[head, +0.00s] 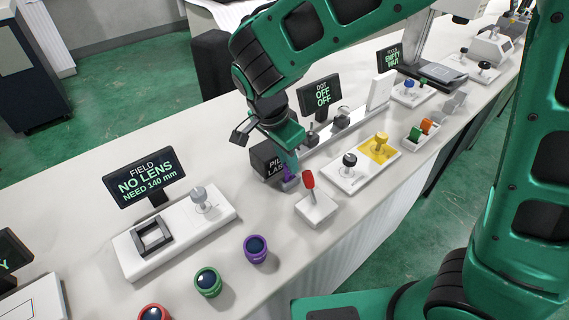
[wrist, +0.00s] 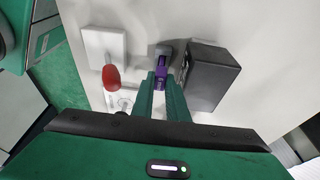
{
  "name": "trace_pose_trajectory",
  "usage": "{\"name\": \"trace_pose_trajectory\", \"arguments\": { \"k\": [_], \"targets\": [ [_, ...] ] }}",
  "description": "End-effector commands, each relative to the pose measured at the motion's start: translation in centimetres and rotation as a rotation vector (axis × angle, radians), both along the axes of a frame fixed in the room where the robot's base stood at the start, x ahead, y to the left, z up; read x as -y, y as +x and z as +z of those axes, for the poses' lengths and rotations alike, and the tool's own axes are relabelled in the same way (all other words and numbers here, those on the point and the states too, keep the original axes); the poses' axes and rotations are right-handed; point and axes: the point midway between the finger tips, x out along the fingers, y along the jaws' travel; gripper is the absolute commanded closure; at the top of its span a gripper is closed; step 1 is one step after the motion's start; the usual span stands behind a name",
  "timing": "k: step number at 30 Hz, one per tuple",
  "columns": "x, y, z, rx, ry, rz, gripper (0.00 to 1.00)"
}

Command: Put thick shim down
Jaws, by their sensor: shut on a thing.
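My gripper (head: 287,168) is low over the white counter, between a black box and a white block with a red lever. Its green fingers (wrist: 161,84) are shut on a small purple piece (wrist: 159,71), which I take to be the thick shim. In the head view, the purple piece (head: 287,176) shows just below the fingertips. A grey block (wrist: 163,50) is at its far end, also seen in the head view (head: 290,185). I cannot tell whether the piece rests on this block or is joined to it.
The black box (wrist: 210,76) stands close on the right in the wrist view. The red lever (wrist: 111,78) stands close on the left. Purple, green and red-rimmed lenses (head: 208,282) stand near the front edge.

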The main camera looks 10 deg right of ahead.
Motion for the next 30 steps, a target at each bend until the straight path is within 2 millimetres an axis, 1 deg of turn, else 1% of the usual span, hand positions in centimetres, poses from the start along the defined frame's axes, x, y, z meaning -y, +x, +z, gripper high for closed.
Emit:
{"name": "trace_pose_trajectory", "arguments": {
  "k": [1, 3, 14, 15, 25, 28, 30],
  "targets": [
    [0.0, -0.1, -0.8, -0.003, -0.003, 0.001, 1.0],
    [0.0, 0.0, -1.5, 0.0, -0.002, 0.001, 1.0],
    [0.0, 0.0, -1.8, -0.001, 0.0, -0.001, 1.0],
    [0.0, 0.0, -1.8, -0.001, 0.0, -0.001, 0.79],
    [0.0, 0.0, -1.6, 0.0, 0.0, -0.001, 0.79],
    [-0.2, 0.0, -0.9, 0.002, 0.003, 0.0, 0.79],
    [-0.4, -0.1, -0.1, 0.002, 0.002, 0.001, 0.79]
  ]
}}
